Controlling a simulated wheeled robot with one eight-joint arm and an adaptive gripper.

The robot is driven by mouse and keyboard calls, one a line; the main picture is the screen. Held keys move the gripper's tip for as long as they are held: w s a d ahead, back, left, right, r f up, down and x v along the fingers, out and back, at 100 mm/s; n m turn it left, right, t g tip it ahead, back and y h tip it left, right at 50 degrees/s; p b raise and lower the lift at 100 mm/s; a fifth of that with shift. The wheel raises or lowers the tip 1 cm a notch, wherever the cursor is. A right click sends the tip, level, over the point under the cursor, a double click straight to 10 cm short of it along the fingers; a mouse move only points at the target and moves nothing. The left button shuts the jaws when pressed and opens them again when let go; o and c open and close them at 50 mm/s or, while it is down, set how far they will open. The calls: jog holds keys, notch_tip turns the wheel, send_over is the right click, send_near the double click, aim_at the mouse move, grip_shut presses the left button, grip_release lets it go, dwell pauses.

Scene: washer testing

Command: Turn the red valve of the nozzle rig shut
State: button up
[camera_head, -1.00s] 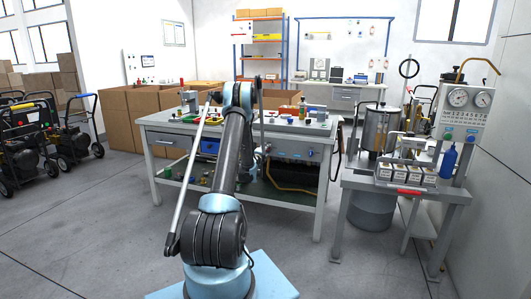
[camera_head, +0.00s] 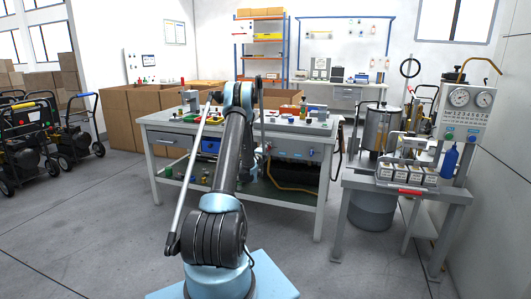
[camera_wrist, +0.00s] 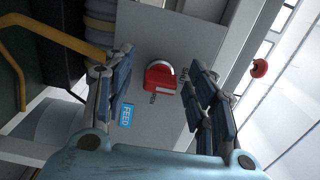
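In the wrist view, my gripper (camera_wrist: 156,76) is open, with one dark finger on each side of a red padlock-shaped piece (camera_wrist: 160,77). A round red knob (camera_wrist: 259,68) stands to the right, outside the fingers. In the head view my gripper is hidden behind my arm.
A yellow-brown hose (camera_wrist: 55,35) curves at upper left in the wrist view, near the left finger. In the head view a workbench (camera_head: 165,136) stands ahead, and a gauge panel (camera_head: 468,115) stands over a smaller table at right.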

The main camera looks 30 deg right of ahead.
jog(key=shift+s, duration=0.1)
jog(key=v, duration=1.1)
jog(key=shift+a, duration=0.35)
jog(key=shift+s, duration=0.15)
